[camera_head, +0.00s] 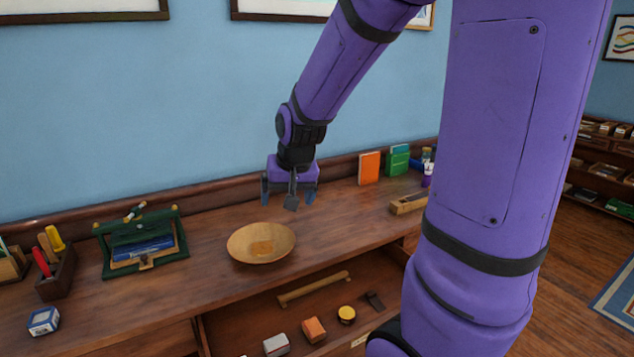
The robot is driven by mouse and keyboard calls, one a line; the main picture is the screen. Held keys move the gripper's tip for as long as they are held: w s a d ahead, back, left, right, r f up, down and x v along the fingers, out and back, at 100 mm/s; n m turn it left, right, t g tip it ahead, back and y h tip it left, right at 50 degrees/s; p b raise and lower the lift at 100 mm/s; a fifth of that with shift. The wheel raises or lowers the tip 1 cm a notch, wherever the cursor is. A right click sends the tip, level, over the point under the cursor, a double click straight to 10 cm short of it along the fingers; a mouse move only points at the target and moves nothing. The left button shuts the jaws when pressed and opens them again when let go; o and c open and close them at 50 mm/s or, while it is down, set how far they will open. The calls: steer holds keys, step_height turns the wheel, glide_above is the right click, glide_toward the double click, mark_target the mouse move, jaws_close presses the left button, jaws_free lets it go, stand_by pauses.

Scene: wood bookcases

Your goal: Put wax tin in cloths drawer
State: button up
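My gripper (290,192) hangs above the back of the wooden counter, behind the shallow bowl. Its two outer fingers are spread apart, and I see no object clearly held between them; a grey piece shows in the middle. An open drawer (235,333) below the counter holds several small things. One is a small round yellow-topped item (346,314), which looks like a tin, but I cannot tell whether it is the wax tin. The drawer's small front label (360,340) is too small to read.
A wooden bowl (261,243) stands on the counter (215,240). The drawer also holds a wooden rod (314,289), an orange block (313,329), a pale block (276,345) and a dark piece (375,301). A green stand (143,246) is at left. My arm hides the right side.

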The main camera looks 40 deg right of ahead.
steer(key=s+a+r+n, duration=0.2)
steer(key=s+a+r, duration=0.2)
steer(key=s, duration=0.5)
steer(key=s+a+r+n+t, duration=0.1)
steer(key=s+a+r+n, duration=0.2)
steer(key=s+r, duration=0.4)
steer(key=shift+s+a+r+n+y, duration=0.35)
steer(key=shift+s+a, duration=0.35)
steer(key=shift+s, duration=0.6)
